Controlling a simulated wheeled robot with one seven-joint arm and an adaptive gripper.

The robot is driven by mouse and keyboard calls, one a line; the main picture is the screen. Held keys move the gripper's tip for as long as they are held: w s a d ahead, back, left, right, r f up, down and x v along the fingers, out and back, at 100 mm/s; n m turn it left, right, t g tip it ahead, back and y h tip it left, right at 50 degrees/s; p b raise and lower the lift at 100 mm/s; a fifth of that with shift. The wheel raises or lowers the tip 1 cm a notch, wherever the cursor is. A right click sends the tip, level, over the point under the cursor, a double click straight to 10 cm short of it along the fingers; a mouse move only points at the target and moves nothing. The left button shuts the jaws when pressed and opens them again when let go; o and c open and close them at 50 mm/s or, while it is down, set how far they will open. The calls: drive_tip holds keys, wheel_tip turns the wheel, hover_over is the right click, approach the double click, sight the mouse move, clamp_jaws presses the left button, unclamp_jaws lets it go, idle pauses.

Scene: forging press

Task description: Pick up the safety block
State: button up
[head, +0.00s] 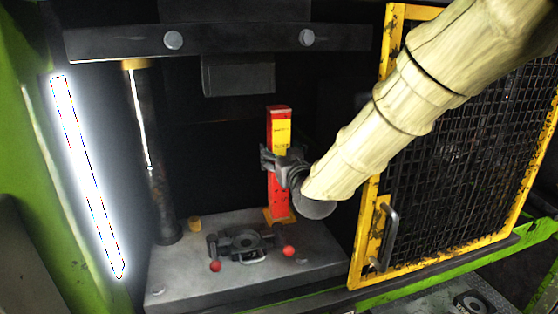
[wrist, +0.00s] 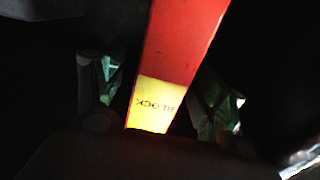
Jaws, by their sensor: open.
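The safety block (head: 279,127) is a red upright post with a yellow label. It stands on the press bed, toward its back right. In the wrist view the block (wrist: 187,45) rises between the two fingers, with "BLOCK" readable on the yellow part. My gripper (head: 266,160) is at the block's middle height in the head view and covers part of it. In the wrist view my gripper (wrist: 160,95) is open, with a finger on each side of the block and dark gaps between. Whether a finger touches the block cannot be told.
The grey press bed (head: 185,285) carries a die with red-knobbed handles (head: 245,243) and a small yellow-brown piece (head: 194,224). A dark column (head: 150,160) stands left. The upper ram (head: 238,76) hangs above. A yellow-framed mesh door (head: 460,140) is at right, close to my arm.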

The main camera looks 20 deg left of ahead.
drive_tip(key=shift+a+r, duration=0.35)
drive_tip(key=shift+r, duration=0.05)
drive_tip(key=shift+w+a+p, duration=0.1)
drive_tip(key=shift+a+p, duration=0.05)
drive_tip(key=shift+p, duration=0.25)
drive_tip(key=shift+w+a+f, duration=0.1)
drive_tip(key=shift+w+f, duration=0.15)
drive_tip(key=shift+w, duration=0.3)
drive_tip(key=shift+w+f, duration=0.25)
drive_tip(key=shift+w, duration=0.25)
drive_tip(key=shift+s+r, duration=0.25)
drive_tip(key=shift+s, duration=0.25)
drive_tip(key=shift+c, duration=1.1)
drive_tip(key=c, duration=0.3)
drive_tip(key=shift+w+f, duration=0.15)
drive_tip(key=c, duration=0.7)
clamp_jaws()
